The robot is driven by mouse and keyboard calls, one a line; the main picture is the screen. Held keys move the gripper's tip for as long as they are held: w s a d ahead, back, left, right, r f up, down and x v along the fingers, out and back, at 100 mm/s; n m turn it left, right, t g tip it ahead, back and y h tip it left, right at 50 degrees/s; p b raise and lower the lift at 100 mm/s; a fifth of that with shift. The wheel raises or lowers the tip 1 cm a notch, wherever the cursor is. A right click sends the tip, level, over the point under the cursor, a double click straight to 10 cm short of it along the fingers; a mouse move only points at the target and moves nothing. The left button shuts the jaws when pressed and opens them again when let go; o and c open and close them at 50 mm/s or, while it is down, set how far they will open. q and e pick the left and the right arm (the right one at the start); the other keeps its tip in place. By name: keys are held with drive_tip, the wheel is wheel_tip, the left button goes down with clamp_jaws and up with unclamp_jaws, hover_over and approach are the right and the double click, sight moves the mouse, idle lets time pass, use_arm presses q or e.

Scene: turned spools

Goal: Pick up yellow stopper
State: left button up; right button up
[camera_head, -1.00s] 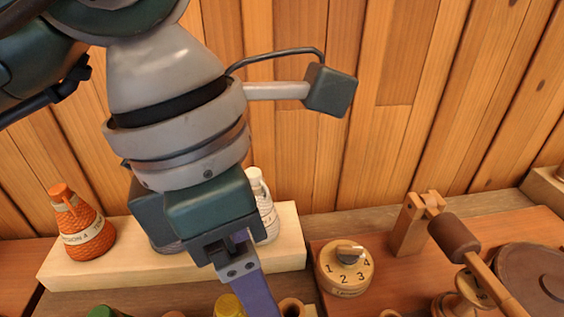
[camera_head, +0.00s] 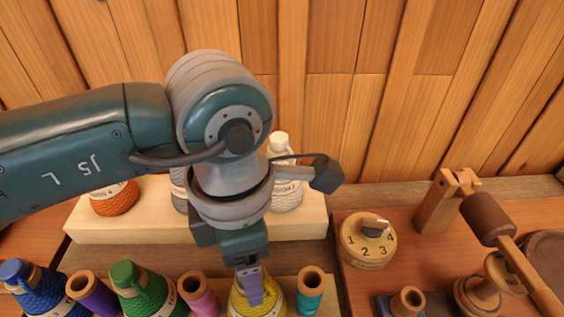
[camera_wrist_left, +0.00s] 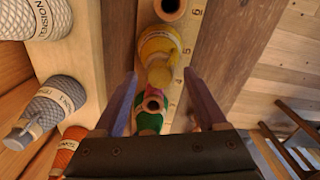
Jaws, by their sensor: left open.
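The yellow stopper (camera_wrist_left: 159,76) sits on top of the yellow yarn-wound bottle (camera_wrist_left: 157,42) in the left wrist view. In the head view the yellow bottle (camera_head: 275,306) stands in the front row, its top hidden behind my left gripper (camera_head: 251,292). My left gripper is open and points down over the bottle. In the wrist view the stopper lies between the purple fingertips of the gripper (camera_wrist_left: 160,77), with gaps on both sides. Nothing is held. My right gripper is not in view.
A pink spool (camera_head: 199,294) and a teal spool (camera_head: 310,290) flank the yellow bottle. Green (camera_head: 130,285) and blue (camera_head: 35,288) bottles stand left. A pale shelf (camera_head: 140,225) behind carries larger bottles. A numbered dial (camera_head: 366,247) is at right.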

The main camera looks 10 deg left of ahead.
use_arm(q)
clamp_jaws()
idle(0.6)
